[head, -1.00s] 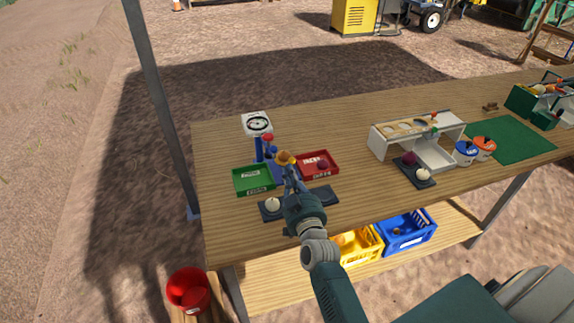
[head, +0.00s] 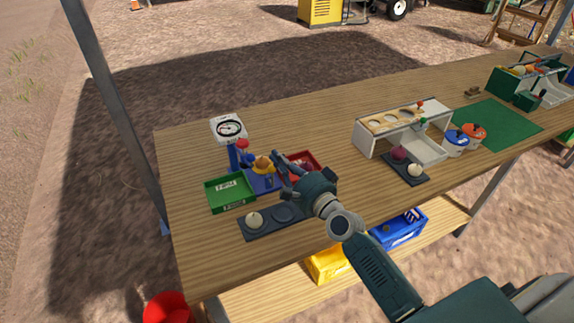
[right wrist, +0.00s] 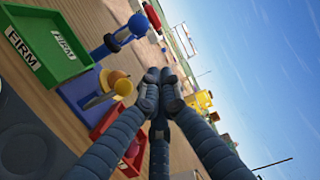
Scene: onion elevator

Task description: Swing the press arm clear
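The press has a white dial head (head: 228,128), a blue post (head: 233,157), a red knob (head: 242,143) and a blue base (head: 262,182). Its blue round-ended arm (head: 246,160) shows left of a yellow-brown onion (head: 262,164) on the base. In the right wrist view the blue arm (right wrist: 118,40) appears apart from the onion (right wrist: 120,82). My right gripper (head: 277,157) is right of the onion, by the red tray (head: 309,156). In the right wrist view its fingertips (right wrist: 160,76) meet with nothing visible between them. My left gripper is out of view.
A green tray (head: 230,194) marked FIRM stands left of the base. A dark plate (head: 285,213) holding a pale onion (head: 254,218) lies in front. A white rack (head: 368,140) and a blue-lidded tub (head: 456,140) stand right. The table's left back area is clear.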

